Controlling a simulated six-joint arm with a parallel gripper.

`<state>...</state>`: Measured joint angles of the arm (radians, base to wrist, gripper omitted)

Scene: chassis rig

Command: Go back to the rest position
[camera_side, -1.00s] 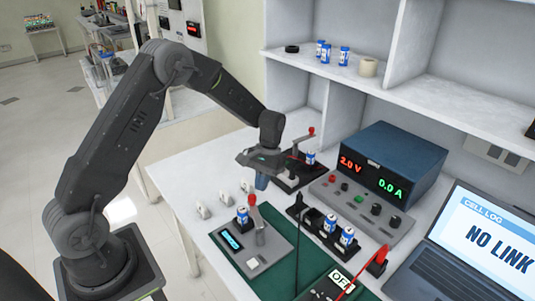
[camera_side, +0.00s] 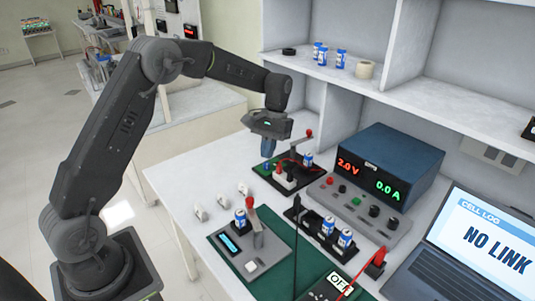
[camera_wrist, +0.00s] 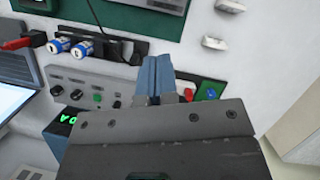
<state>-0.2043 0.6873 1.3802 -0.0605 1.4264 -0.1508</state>
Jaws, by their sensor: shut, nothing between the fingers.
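My gripper (camera_side: 268,147) hangs in the air above the back-left test fixture (camera_side: 262,170), its blue fingers pointing down and closed together with nothing between them. In the wrist view the shut fingers (camera_wrist: 152,75) show side by side at the centre. That fixture carries a blue-and-white cell (camera_side: 307,160), a red-knobbed lever, and green, red and white parts near the gripper. My gripper appears apart from it.
A power supply (camera_side: 390,165) reads 2.0 V and 0.0 A. A black holder (camera_side: 310,232) bears two cells. A grey tester (camera_side: 262,262) holds another cell. A laptop (camera_side: 480,245) showing NO LINK stands at right. A shelf (camera_side: 390,82) is behind.

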